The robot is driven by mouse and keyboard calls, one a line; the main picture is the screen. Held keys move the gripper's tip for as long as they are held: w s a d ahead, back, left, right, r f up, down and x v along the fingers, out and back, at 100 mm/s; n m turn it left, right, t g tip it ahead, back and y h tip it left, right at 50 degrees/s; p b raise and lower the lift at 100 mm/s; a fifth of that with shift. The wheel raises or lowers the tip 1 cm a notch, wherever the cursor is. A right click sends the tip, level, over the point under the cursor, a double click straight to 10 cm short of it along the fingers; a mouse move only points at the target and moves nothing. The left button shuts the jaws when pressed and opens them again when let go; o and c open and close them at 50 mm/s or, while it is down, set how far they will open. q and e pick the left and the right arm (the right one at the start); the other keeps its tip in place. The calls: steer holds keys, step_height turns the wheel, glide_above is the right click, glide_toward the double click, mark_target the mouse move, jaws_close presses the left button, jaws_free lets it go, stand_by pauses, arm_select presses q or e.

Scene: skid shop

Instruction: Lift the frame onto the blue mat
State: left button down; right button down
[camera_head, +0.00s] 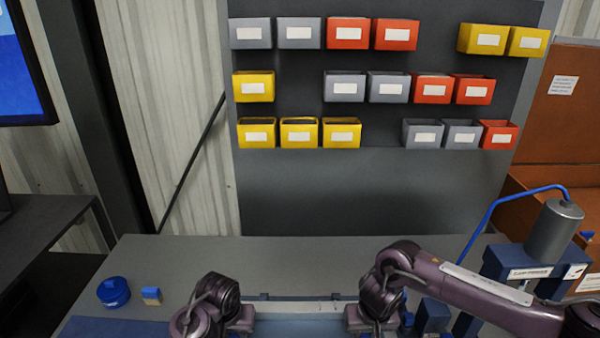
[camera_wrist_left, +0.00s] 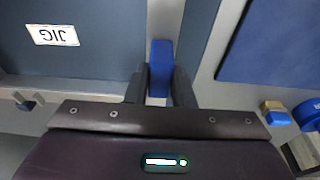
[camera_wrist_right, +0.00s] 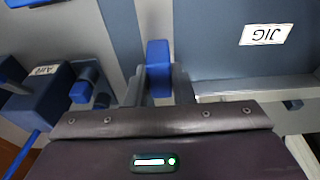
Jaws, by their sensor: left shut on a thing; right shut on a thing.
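My left gripper (camera_wrist_left: 160,88) is shut on a blue grip block (camera_wrist_left: 161,58), which I take to be a handle of the frame. My right gripper (camera_wrist_right: 159,88) is shut on a matching blue grip block (camera_wrist_right: 158,54). A pale grey frame bar (camera_wrist_left: 165,18) runs behind the left block; another bar (camera_wrist_right: 155,20) shows behind the right one. Between the grippers lies a blue-grey jig surface (camera_head: 297,328) with a "JIG" label (camera_wrist_left: 52,35). Whether the frame touches the jig is unclear. The blue mat (camera_head: 112,328) lies left of my left gripper; it also shows in the left wrist view (camera_wrist_left: 275,45).
A blue round container (camera_head: 113,292) and a small blue-and-tan block (camera_head: 151,296) stand behind the mat. A blue machine with a grey cylinder (camera_head: 554,232) stands at right. A board with several bins (camera_head: 370,190) rises behind the bench.

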arm_select(q)
steer(key=shift+d, duration=0.15)
arm_select(e)
steer(key=shift+a+r, duration=0.15)
steer(key=shift+a, duration=0.1)
steer(key=c, duration=1.3)
jaws_free()
steer(key=shift+c, duration=0.2)
steer(key=shift+o, duration=0.9)
steer(key=shift+d, duration=0.1)
arm_select(q)
steer(key=shift+r, duration=0.1)
arm_select(e)
steer(key=shift+o, duration=0.2)
steer(key=shift+d, duration=0.15)
arm_select(q)
steer(key=c, duration=1.2)
jaws_free()
steer(key=shift+o, duration=0.2)
steer(key=shift+o, duration=0.2)
steer(key=shift+a, duration=0.2)
